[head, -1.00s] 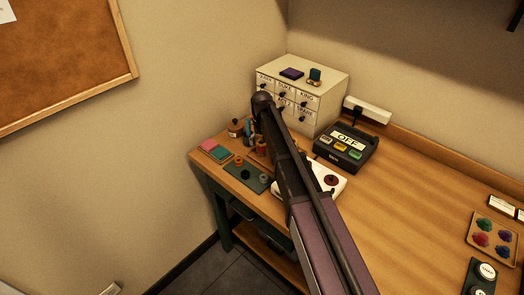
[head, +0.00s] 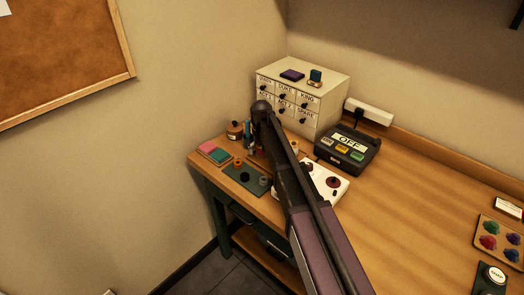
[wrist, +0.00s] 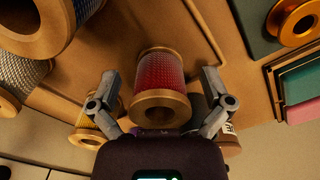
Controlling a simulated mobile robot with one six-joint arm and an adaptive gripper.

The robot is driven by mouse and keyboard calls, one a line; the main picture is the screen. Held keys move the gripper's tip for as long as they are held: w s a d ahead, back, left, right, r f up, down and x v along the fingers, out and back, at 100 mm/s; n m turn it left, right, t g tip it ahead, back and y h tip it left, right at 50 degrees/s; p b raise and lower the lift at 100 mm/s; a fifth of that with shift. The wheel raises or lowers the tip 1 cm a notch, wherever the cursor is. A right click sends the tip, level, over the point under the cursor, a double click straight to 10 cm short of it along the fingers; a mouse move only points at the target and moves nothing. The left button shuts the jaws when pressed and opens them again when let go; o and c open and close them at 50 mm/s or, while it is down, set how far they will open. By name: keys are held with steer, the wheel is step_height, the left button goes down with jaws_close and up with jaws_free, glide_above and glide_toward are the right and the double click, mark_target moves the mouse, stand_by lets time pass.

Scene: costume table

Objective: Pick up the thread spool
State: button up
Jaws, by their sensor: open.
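A spool of red thread (wrist: 160,72) with tan wooden ends stands in the middle of the wrist view. My gripper (wrist: 160,78) is open, with one finger on each side of this spool; I cannot tell whether either finger touches it. A large spool with blue-purple thread (wrist: 88,8) is at the top left, a grey thread spool (wrist: 20,75) at the left edge, and a yellow thread spool (wrist: 88,122) beside the left finger. In the head view, my arm hides the gripper and most of the spools.
A dark green mat (head: 240,181) with small round pieces lies at the table's front edge. Pink and teal pads (head: 214,152) and a brown jar (head: 235,130) are close by. A drawer cabinet (head: 318,100) stands behind. The table's middle right (head: 420,190) is clear.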

steer(key=c, duration=1.3)
steer(key=shift+r, duration=0.15)
step_height(320, 180, up, 10)
steer(key=p, duration=1)
